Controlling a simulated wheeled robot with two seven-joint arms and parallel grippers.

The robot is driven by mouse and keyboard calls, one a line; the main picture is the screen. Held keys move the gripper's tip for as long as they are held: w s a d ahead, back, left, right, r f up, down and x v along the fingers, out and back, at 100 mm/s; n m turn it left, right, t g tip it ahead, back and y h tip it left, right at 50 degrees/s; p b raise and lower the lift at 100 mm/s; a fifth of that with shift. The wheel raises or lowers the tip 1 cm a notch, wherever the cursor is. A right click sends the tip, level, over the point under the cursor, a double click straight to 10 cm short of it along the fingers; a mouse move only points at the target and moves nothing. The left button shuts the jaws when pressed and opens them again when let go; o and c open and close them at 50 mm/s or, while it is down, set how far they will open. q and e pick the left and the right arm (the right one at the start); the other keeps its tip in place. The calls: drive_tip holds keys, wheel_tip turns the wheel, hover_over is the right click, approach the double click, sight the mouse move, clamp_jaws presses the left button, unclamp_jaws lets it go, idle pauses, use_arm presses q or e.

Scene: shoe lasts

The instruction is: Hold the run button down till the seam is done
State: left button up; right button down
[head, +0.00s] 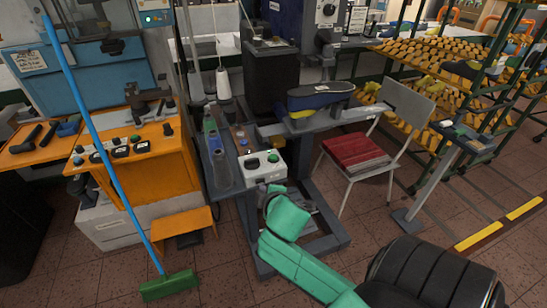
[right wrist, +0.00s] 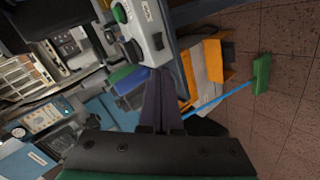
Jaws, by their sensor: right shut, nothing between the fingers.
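A white control box (head: 262,165) stands on the machine's front edge in the middle of the head view. It carries a green button (head: 252,163) and dark knobs; I cannot read which one is marked run. The box also shows at the top of the right wrist view (right wrist: 148,28), with a green button (right wrist: 120,13). My right gripper (right wrist: 161,74) is shut and empty, its fingertips close to the box but not visibly on the green button. In the head view my green wrist mostly hides it, just below the box. My left gripper is not in view.
A blue-and-black shoe piece (head: 320,95) rests on the machine arm. A chair with red cushion (head: 354,151) stands to the right. An orange bench (head: 140,150), a blue-handled broom (head: 168,285) and a rack of yellow lasts (head: 440,80) surround it.

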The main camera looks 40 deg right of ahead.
drive_tip(key=w+r+n+t, duration=0.5)
drive_tip(key=w+r+n, duration=0.25)
drive_tip(key=r, duration=0.35)
drive_tip(key=w+a+r+n+t+y, duration=0.15)
drive_tip(key=a+r+n+y, duration=0.35)
drive_tip(key=n, duration=0.9)
drive_tip(key=w+a+r+n+t+y, duration=0.1)
drive_tip(key=w+a+r+n+y, duration=0.35)
drive_tip(key=n, duration=0.95)
drive_tip(key=w+d+f+n+g+h, duration=0.1)
drive_tip(key=d+f+n+g, duration=0.55)
drive_tip(key=f+n, duration=0.4)
drive_tip(key=s+d+n+g+h, duration=0.2)
drive_tip(key=d+n+h, duration=0.2)
drive_tip(key=d, duration=1.3)
drive_tip(key=h, duration=0.2)
drive_tip(key=shift+s+f+n+h, duration=0.25)
drive_tip(key=shift+f+n+h, duration=0.1)
drive_tip(key=shift+n, duration=0.05)
drive_tip(key=shift+f, duration=0.1)
